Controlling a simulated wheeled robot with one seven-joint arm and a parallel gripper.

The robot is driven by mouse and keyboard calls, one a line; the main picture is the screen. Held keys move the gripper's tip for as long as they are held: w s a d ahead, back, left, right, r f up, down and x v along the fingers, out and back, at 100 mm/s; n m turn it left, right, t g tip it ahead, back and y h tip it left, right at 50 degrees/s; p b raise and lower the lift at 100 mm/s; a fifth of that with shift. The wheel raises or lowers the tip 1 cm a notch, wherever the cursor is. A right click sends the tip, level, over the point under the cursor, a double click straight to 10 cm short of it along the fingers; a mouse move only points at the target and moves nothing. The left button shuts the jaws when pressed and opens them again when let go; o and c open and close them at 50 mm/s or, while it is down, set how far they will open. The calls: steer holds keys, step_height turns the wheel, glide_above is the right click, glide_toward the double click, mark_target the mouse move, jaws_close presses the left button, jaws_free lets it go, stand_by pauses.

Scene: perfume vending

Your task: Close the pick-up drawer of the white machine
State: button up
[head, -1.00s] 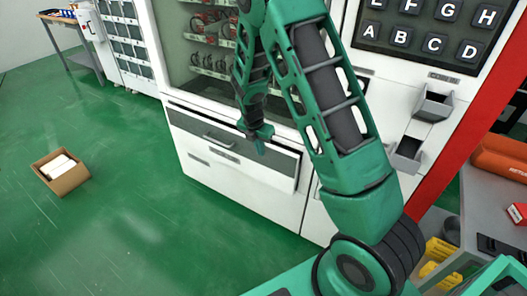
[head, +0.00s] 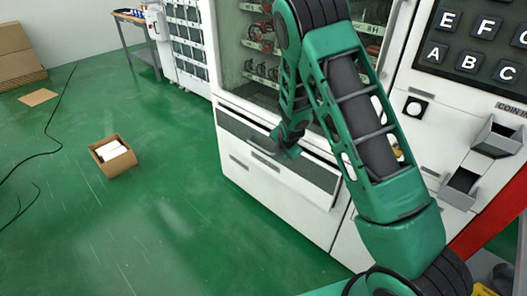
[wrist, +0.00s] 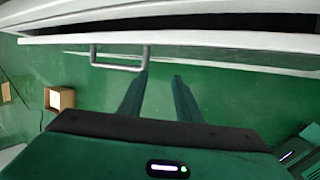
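The white machine (head: 270,210) stands ahead. Its pick-up drawer (head: 312,178) is partly pulled out, with a gap behind the top edge of its grey and white front. The drawer's bar handle (head: 262,158) is on that front; it also shows in the wrist view (wrist: 120,66). My gripper (head: 292,151) is at the drawer front, just right of the handle. In the wrist view my gripper (wrist: 162,76) has its fingers apart with nothing between them. The left fingertip is close to the handle's right end; I cannot tell whether it touches.
A small cardboard box (head: 113,156) lies on the green floor to the left. A table (head: 137,45) stands at the back left. Coin and card trays (head: 462,186) stick out of the machine's right side. The floor before the drawer is clear.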

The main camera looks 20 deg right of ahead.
mark_target(261, 148)
steer(key=w+a+f+m+t+y, duration=0.2)
steer(key=a+f+m+t+y, duration=0.3)
steer(key=t, duration=0.5)
steer(key=shift+m+h, duration=0.3)
steer(key=shift+h, duration=0.3)
steer(key=x, duration=0.3)
steer(key=d+x, duration=0.1)
steer(key=x, duration=0.7)
steer(key=shift+w+d+f, duration=0.15)
steer(key=shift+d+f, duration=0.15)
steer(key=shift+d, duration=0.05)
jaws_close()
